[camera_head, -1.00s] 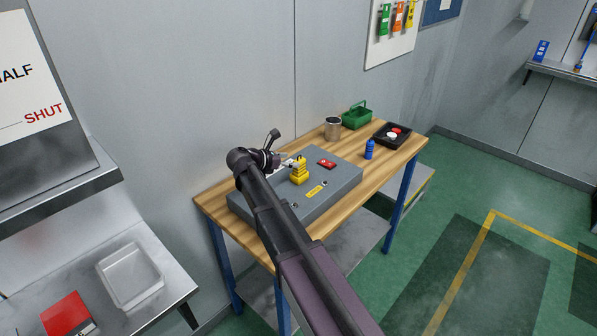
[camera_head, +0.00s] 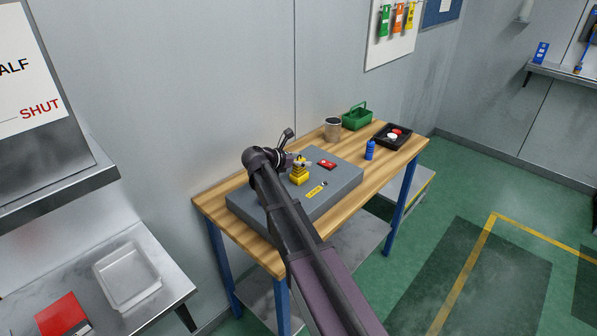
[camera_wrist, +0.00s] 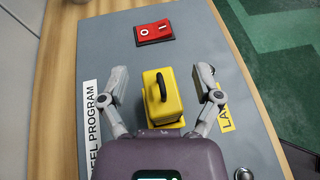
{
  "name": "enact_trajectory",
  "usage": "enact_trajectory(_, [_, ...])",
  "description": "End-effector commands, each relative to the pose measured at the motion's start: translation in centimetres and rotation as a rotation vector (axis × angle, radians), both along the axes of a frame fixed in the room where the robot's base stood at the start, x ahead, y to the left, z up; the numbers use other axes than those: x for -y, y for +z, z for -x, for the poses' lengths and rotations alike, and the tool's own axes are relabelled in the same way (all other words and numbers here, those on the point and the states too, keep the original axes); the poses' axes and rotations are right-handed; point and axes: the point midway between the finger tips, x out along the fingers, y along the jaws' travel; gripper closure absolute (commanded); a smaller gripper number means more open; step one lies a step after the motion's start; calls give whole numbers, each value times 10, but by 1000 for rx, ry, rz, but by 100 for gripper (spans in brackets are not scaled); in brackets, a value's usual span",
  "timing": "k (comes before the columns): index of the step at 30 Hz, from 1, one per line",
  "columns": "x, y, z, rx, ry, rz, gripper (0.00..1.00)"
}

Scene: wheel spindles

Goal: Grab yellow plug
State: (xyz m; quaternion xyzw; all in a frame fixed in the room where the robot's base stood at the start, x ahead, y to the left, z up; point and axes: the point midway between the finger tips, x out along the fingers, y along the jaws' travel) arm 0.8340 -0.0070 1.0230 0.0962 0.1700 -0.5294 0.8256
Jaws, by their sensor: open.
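The yellow plug (camera_wrist: 163,97) stands on the grey panel box, with a black loop handle on its top. In the head view the yellow plug (camera_head: 299,177) shows near the middle of the box, partly covered by my gripper (camera_head: 300,162). In the wrist view my gripper (camera_wrist: 163,84) is open, with one finger on each side of the plug and a visible gap on both sides. I cannot tell how far the fingertips are above the box.
The grey box (camera_head: 343,184) lies on a wooden table (camera_head: 385,168). A red switch (camera_wrist: 153,32) sits on the box beyond the plug. A metal cup (camera_head: 333,129), blue bottle (camera_head: 370,150), green basket (camera_head: 357,117) and black tray (camera_head: 380,138) stand to the right.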

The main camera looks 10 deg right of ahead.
Motion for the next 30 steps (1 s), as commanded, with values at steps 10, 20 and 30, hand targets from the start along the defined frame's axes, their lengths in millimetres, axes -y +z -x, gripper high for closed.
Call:
enact_trajectory(10, [0,0,0,0,0,0,18])
enact_trajectory(20, [0,0,0,0,-1,0,100])
enact_trajectory(30, [0,0,1,0,-2,-1,100])
